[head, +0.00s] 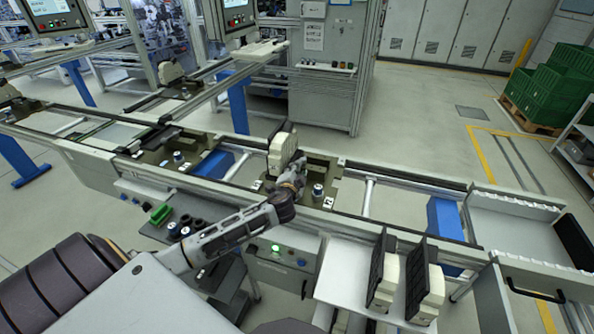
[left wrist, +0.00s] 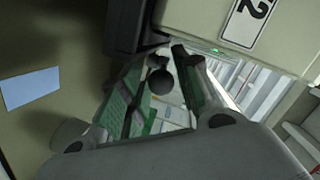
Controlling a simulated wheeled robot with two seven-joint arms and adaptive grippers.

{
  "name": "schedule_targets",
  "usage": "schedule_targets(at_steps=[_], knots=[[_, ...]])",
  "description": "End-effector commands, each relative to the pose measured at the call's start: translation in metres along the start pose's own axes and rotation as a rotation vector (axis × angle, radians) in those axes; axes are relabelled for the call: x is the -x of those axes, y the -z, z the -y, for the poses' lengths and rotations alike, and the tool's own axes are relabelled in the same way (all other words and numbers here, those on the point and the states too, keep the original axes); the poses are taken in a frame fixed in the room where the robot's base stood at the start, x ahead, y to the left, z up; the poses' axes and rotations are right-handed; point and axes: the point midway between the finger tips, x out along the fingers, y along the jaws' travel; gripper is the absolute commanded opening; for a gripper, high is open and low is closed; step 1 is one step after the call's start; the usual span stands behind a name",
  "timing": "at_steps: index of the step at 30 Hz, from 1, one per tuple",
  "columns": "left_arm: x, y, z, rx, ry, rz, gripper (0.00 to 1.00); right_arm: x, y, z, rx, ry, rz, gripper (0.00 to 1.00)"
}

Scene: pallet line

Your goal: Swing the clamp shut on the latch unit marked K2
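The latch unit (head: 277,155) is a cream block with a dark back, upright on a pallet on the front conveyor. A white plate (head: 328,203) ending in "2" is on this pallet's front edge. A "2" plate (left wrist: 247,22) also shows in the left wrist view, its first letter cut off. My left gripper (head: 292,178) is at the block's front right side and hides part of it. In the left wrist view its fingers (left wrist: 163,85) are apart, with a dark round knob (left wrist: 162,80) between them and gaps beside it. The clamp's position is unclear. My right gripper is out of view.
Another pallet (head: 150,157) sits left on the same conveyor. A silver knob post (head: 318,190) stands right of my gripper. Two cream-and-black units (head: 383,272) stand on a front shelf. A grey drawer tray (head: 515,232) is at the right. The conveyor between is mostly open.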

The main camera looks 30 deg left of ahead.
Motion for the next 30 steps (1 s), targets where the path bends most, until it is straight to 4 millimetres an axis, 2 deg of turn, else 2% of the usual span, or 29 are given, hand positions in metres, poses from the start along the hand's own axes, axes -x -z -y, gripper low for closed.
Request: schedule_targets(at_steps=[13, 21, 30], knots=[[-0.0045, 0.0002, 0.0002, 0.001, 0.000, 0.000, 0.32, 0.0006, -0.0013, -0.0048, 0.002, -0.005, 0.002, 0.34], [-0.0044, 0.0001, 0.0001, 0.000, 0.000, 0.000, 0.00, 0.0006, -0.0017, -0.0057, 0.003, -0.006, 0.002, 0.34], [-0.0044, 0.0002, -0.0004, 0.001, 0.001, 0.002, 0.00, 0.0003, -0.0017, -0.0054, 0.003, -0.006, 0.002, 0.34]])
